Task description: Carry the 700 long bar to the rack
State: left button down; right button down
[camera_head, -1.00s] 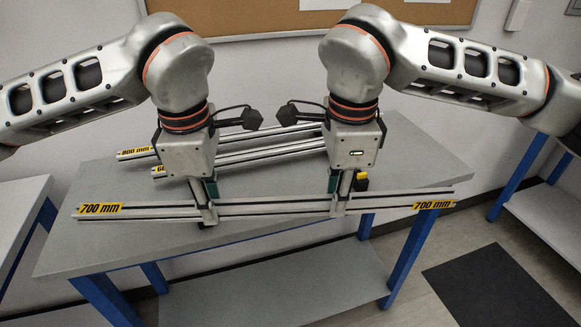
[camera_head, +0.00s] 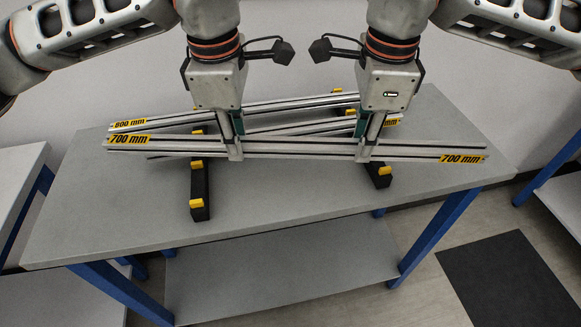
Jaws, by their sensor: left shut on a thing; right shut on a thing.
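The long silver bar labelled 700 mm (camera_head: 300,150) spans the view above the table, with a yellow label near each end. It slopes slightly down to the right in the picture. My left gripper (camera_head: 235,150) is shut on it left of its middle. My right gripper (camera_head: 363,150) is shut on it right of its middle. The bar appears raised above the table, but the exact gap is hard to tell. I cannot tell any rack for certain in this view.
Two black supports with yellow caps, left (camera_head: 200,190) and right (camera_head: 381,176), stand on the grey table (camera_head: 300,215). An 800 mm bar (camera_head: 270,105) and another bar lie behind the held bar. The table's front is clear. Other tables stand at both sides.

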pick_arm(q)
jog(key=shift+s+r, duration=0.1)
jog(key=shift+s, duration=0.05)
pick_arm(e)
jog(key=shift+s, duration=0.1)
pick_arm(q)
jog(key=shift+f, duration=0.25)
pick_arm(e)
jog(key=shift+f, duration=0.2)
